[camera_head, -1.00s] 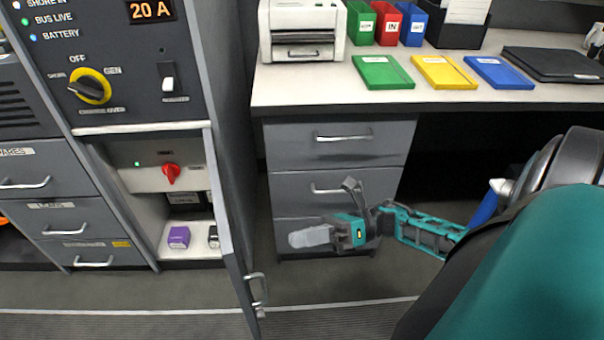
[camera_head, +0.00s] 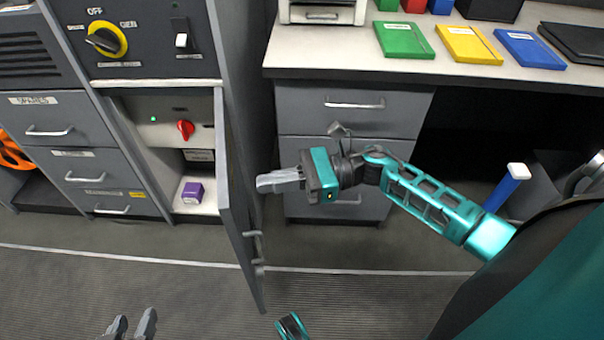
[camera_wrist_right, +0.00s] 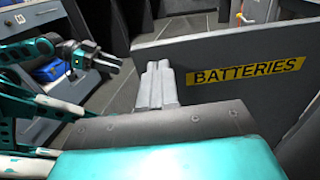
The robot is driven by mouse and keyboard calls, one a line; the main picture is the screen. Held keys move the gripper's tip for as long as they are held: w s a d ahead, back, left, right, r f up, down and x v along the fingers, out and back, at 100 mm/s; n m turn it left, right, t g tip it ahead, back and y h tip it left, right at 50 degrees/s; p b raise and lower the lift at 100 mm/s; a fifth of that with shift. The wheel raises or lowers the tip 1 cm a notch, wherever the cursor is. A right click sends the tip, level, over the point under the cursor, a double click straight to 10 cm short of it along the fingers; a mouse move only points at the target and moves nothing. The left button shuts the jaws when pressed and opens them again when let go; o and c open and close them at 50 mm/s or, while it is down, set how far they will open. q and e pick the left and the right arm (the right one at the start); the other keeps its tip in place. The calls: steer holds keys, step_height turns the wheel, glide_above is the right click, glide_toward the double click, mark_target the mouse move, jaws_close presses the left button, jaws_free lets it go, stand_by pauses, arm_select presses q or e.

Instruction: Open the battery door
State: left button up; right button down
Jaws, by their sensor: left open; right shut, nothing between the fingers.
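The grey battery door (camera_head: 234,190) stands swung open from the cabinet at left in the head view, edge-on to me. Its handle (camera_head: 254,250) is on the right-hand face, low near the free edge. A yellow BATTERIES label (camera_wrist_right: 246,71) shows on the door in the right wrist view. My right gripper (camera_head: 262,183) is shut and empty, just right of the door; its fingers (camera_wrist_right: 156,84) point toward the door's outer face. Whether they touch it is unclear.
Inside the open compartment are a red rotary switch (camera_head: 186,130) and a purple box (camera_head: 193,192) on the shelf. A drawer unit (camera_head: 355,105) under the desk stands close behind my right gripper. Grey floor (camera_head: 80,260) is clear before the cabinet.

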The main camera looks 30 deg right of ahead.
mark_target(229, 190)
steer(key=shift+x, duration=2.3)
